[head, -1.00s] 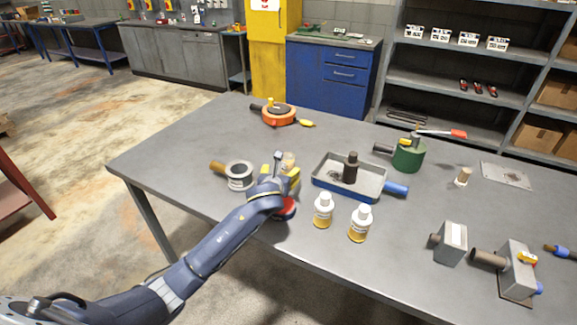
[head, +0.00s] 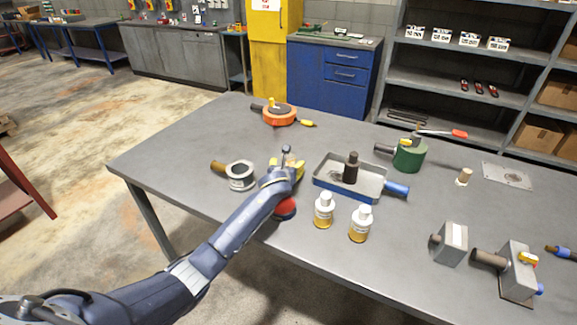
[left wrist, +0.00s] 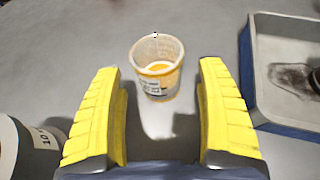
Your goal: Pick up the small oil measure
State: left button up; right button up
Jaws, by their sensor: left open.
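The small oil measure (left wrist: 157,68) is a clear little cup with a pale label and yellow-orange oil inside. In the left wrist view it stands upright on the grey table, just beyond and between my yellow fingertips, with no finger seen touching it. My left gripper (left wrist: 160,100) is open and empty, with one finger on each side of the line to the cup. In the head view my left gripper (head: 287,173) is low over the table, left of the tray, and its wrist and fingers largely hide the measure. My right gripper is not in view.
A grey metal tray (head: 326,184) with a dark cylinder stands close on the right. A grey labelled measure (head: 241,176) with a brown handle is close on the left. Two oil bottles (head: 323,211) (head: 360,223) stand in front of the tray. Something red (head: 286,208) shows beside my wrist.

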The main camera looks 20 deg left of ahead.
pick_arm(q)
jog(key=shift+x, duration=1.15)
jog(key=c, duration=1.4)
jog(key=shift+r, duration=0.15)
jog(key=shift+r, duration=9.55)
